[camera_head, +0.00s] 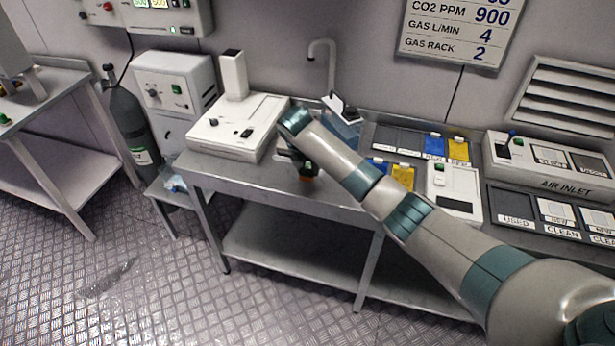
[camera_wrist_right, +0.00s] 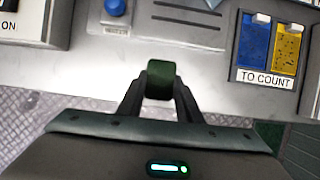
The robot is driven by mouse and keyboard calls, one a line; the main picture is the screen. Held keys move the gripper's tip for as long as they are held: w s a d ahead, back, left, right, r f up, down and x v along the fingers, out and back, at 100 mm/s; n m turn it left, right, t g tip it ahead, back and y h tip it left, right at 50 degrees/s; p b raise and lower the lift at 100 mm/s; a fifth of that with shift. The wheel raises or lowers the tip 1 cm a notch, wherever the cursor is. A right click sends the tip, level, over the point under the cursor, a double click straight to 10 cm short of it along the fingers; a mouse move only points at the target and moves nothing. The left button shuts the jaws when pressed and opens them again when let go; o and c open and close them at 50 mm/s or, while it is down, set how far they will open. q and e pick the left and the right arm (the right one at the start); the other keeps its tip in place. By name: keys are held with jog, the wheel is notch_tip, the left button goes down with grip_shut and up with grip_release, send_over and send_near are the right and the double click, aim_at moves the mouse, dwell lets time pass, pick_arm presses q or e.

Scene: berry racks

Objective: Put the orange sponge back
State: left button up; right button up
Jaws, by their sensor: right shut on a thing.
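My right gripper (camera_head: 299,163) reaches over the grey metal bench (camera_head: 250,180). In the right wrist view only the green side of the sponge (camera_wrist_right: 161,80) shows, between the fingertips of my right gripper (camera_wrist_right: 160,90). The head view does not show clearly whether the sponge touches the bench. My left gripper is not in view.
A white device (camera_head: 235,130) stands left of my gripper. A tap (camera_head: 325,50) rises behind, with the basin partly hidden by my arm. Blue and yellow cards lie at right, beside a white box (camera_head: 454,190). A TO COUNT holder (camera_wrist_right: 264,77) shows in the wrist view.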

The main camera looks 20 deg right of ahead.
aim_at(307, 177)
notch_tip(307, 177, down, 3)
jog(key=shift+f+p, duration=0.15)
jog(key=shift+p, duration=0.45)
jog(key=shift+f, duration=0.35)
jog(key=o, duration=1.1)
jog(key=b+v, duration=0.1)
jog(key=v, duration=1.1)
jog(key=shift+r+b, duration=0.1)
jog(key=shift+b, duration=0.3)
